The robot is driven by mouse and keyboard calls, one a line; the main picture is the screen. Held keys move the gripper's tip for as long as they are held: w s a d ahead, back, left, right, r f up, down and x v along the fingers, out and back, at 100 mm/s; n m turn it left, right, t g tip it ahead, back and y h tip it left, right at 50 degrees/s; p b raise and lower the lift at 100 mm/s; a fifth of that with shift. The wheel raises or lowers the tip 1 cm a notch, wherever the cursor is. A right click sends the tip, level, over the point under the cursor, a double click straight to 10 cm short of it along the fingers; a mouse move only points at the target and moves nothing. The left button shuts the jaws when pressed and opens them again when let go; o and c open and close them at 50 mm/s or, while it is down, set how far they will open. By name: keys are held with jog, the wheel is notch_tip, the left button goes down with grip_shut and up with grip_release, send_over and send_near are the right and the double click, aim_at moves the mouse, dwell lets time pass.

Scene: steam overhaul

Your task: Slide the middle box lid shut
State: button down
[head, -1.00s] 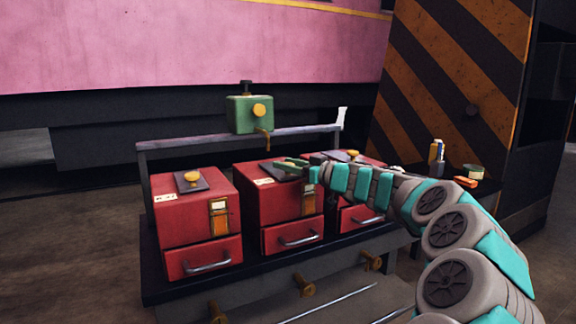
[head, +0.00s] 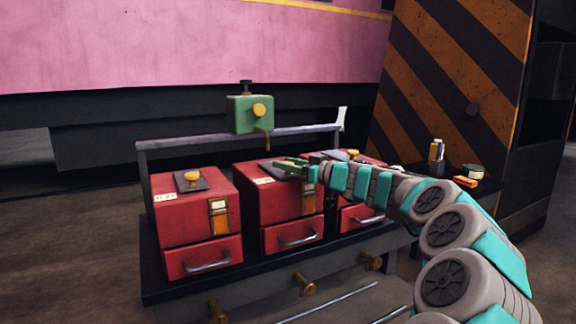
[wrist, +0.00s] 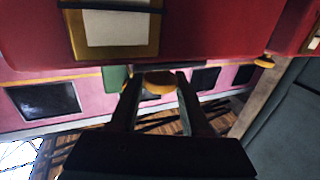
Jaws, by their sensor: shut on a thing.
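The middle red box (head: 278,205) stands between two similar boxes, its drawer front with a silver handle facing forward. Its dark lid plate (head: 280,173) shows on top, partly covered by my gripper (head: 288,164). My gripper reaches in from the right, low over the box top. In the wrist view, a brass knob (wrist: 158,82) sits between the two fingertips, and my gripper is shut on it. The knob is hidden behind the fingers in the head view. How far the lid covers the opening cannot be told.
The left box (head: 197,215) has a brass-knobbed lid on top. The right box (head: 350,212) is partly behind my arm. A rail (head: 200,140) with a green oiler (head: 250,114) runs behind the boxes. A striped pillar (head: 450,80) stands at right.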

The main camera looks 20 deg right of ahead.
jog(key=shift+w+f+b, duration=0.2)
jog(key=shift+w+b, duration=0.7)
jog(key=shift+w, duration=0.55)
jog(key=shift+w+r, duration=0.1)
jog(key=shift+r, duration=0.2)
jog(key=shift+c, duration=1.9)
grip_release()
jog(key=shift+w+f, duration=0.1)
jog(key=b+v, duration=0.1)
jog(key=v, duration=0.6)
jog(key=shift+s+b, duration=0.35)
